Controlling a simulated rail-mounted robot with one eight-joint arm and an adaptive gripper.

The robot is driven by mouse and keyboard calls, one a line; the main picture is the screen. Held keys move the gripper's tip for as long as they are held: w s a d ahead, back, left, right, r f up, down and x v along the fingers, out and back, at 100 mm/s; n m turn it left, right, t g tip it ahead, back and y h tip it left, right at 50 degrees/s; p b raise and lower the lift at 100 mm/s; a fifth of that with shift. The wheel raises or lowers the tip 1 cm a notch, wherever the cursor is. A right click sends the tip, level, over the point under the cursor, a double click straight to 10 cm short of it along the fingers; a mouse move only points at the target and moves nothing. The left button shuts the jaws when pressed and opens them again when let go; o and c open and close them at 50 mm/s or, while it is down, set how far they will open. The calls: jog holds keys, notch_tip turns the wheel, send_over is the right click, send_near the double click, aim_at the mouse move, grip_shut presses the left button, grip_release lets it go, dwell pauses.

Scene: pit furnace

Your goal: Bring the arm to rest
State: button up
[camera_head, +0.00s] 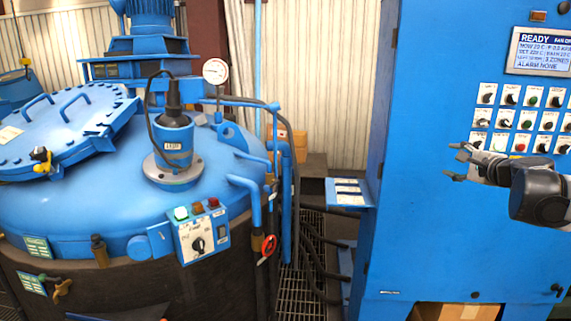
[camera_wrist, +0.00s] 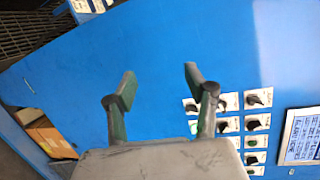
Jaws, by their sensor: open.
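My gripper (camera_head: 458,162) is at the right of the head view, in front of the blue control cabinet (camera_head: 430,240). Its fingers point left and stand apart with nothing between them. In the wrist view my gripper (camera_wrist: 160,85) shows two separated fingertips against the plain blue cabinet face (camera_wrist: 230,50). Whether the fingers touch the cabinet cannot be told; no knob or button lies between them. Part of my arm runs out of the head view at the right edge.
Knobs and buttons (camera_head: 520,120) sit close to my gripper, below a lit display (camera_head: 541,52) reading READY. A blue furnace (camera_head: 90,205) with a small switch box (camera_head: 203,236) and pressure gauge (camera_head: 215,71) stands left. A small shelf (camera_head: 348,193) juts from the cabinet's left side. Floor grating (camera_head: 300,285) lies between.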

jog(key=s+a+f+n+g+y, duration=0.15)
jog(key=s+a+n, duration=0.3)
jog(key=a, duration=0.45)
jog(key=s+a+f+n+g, duration=0.25)
jog(key=s+a, duration=0.25)
jog(key=a, duration=0.3)
jog(key=s+a+f+n+g+y, duration=0.15)
jog(key=s+a+n, duration=0.3)
jog(key=a, duration=0.45)
jog(key=s+a+f+n+g+h, duration=0.1)
jog(key=s+a+f+n, duration=0.2)
jog(key=s, duration=0.7)
jog(key=s+a+f+n+g+h, duration=0.2)
jog(key=s+f+n, duration=0.3)
jog(key=s+f, duration=0.3)
jog(key=shift+s+a+f, duration=0.15)
jog(key=shift+s+a, duration=0.4)
jog(key=shift+s, duration=0.6)
jog(key=shift+n, duration=0.25)
